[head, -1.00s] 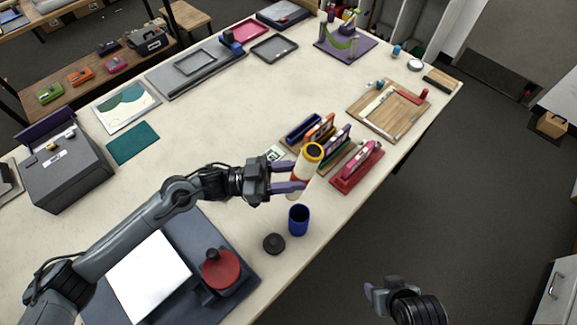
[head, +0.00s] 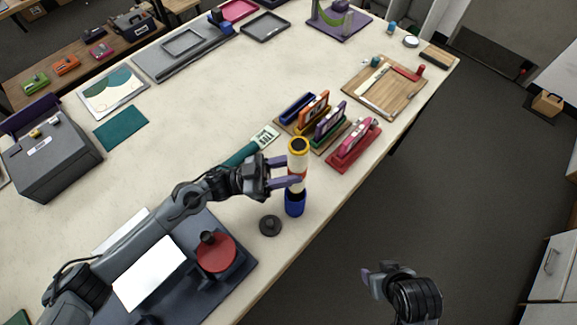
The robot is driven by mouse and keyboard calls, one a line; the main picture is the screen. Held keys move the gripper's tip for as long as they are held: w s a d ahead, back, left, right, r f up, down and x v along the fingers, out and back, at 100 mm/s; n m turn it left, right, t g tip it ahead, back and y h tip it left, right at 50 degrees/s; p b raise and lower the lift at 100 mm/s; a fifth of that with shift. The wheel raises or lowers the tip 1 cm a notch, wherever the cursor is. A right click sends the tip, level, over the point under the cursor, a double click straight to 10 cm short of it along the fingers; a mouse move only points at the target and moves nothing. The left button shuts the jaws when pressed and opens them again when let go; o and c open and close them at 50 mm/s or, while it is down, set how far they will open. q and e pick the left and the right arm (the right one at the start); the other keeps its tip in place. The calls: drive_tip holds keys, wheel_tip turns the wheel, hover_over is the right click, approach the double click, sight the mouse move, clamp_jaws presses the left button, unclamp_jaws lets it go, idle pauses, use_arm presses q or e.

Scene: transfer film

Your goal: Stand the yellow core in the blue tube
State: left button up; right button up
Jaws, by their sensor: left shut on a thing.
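The yellow core (head: 298,147) is a pale cylinder with a yellow rim, a dark top opening and an orange-red band. It stands nearly upright, with its lower end at the mouth of the blue tube (head: 294,206). The fingers partly hide the join, so how deep it sits cannot be told exactly. My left gripper (head: 286,183) is shut on the core from the left, just above the tube's rim. The tube stands upright on the table near its front edge. My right gripper (head: 374,280) is empty, off the table at the lower right; its jaw opening is unclear.
A dark round cap (head: 270,225) lies left of the tube. A rack of coloured cases (head: 326,120) and a red holder (head: 353,146) stand close behind the core. A red disc on a dark base (head: 215,253) is at the lower left. The table's middle (head: 220,100) is clear.

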use_arm(q)
drive_tip(key=shift+f+b, duration=2.65)
drive_tip(key=shift+f, duration=0.9)
drive_tip(key=shift+f+b, duration=1.8)
drive_tip(key=shift+f, duration=0.4)
drive_tip(key=o, duration=1.2)
drive_tip(key=shift+a+f, duration=0.3)
drive_tip(key=shift+a, duration=0.15)
drive_tip(key=a, duration=0.8)
drive_tip(key=s+a+b, duration=0.1)
drive_tip(key=a, duration=0.3)
drive_tip(key=shift+s, duration=0.1)
